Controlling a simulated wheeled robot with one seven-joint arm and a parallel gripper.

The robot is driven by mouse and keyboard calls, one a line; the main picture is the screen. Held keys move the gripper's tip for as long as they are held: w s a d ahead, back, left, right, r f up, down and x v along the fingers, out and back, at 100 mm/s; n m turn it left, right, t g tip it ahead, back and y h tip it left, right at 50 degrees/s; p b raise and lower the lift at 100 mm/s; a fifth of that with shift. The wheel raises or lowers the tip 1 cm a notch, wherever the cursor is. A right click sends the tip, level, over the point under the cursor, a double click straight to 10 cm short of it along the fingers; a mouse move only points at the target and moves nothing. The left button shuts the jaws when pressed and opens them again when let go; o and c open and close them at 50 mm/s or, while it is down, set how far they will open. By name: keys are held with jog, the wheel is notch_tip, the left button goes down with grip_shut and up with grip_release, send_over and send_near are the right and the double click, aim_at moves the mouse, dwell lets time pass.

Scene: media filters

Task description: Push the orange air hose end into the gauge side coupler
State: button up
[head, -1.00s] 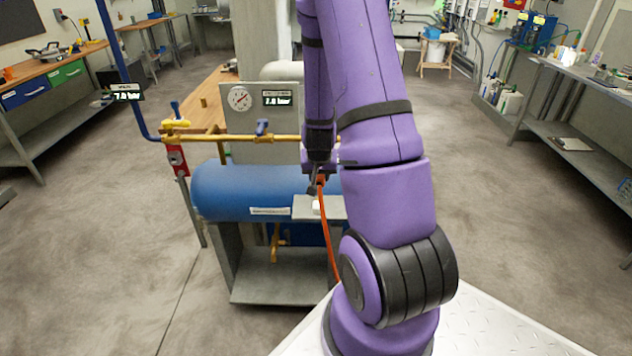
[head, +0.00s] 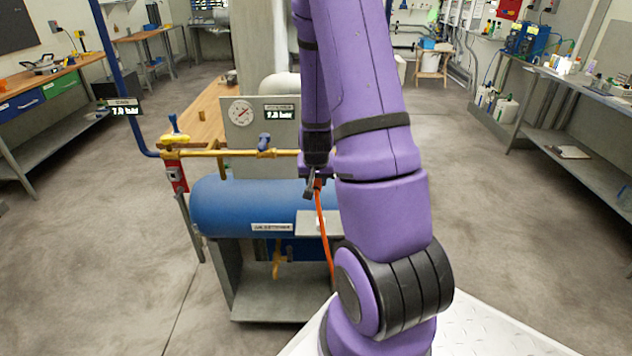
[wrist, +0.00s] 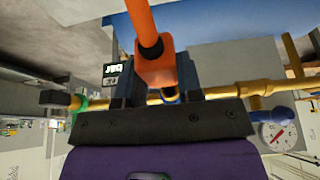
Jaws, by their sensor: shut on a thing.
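My gripper (wrist: 157,88) is shut on the orange block-shaped end (wrist: 158,70) of the orange air hose (wrist: 141,22). In the head view the hose (head: 324,230) hangs down from my gripper (head: 314,184), in front of the blue tank. The brass pipe (head: 220,153) runs behind my gripper. In the wrist view a small blue-ringed fitting (wrist: 171,95) shows behind the jaws, partly hidden. A green-ringed fitting with a dark end (wrist: 77,102) is on the pipe farther left. I cannot tell which is the gauge side coupler, or whether the hose end touches either.
The gauge (head: 240,111) and a pressure display (head: 279,113) sit on a panel above the pipe. A blue valve handle (head: 264,141) is on the pipe. The blue tank (head: 240,205) lies below. My arm hides the pipe's right part in the head view.

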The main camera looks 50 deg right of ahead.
jog(key=shift+w+d, duration=1.3)
jog(key=shift+d, duration=0.25)
jog(key=shift+w+d, duration=1.15)
jog(key=shift+d, duration=0.15)
jog(key=o, duration=1)
jog(key=shift+r, duration=0.1)
jog(key=v, duration=1)
jog(key=shift+a+r, duration=0.1)
jog(key=shift+r, duration=0.2)
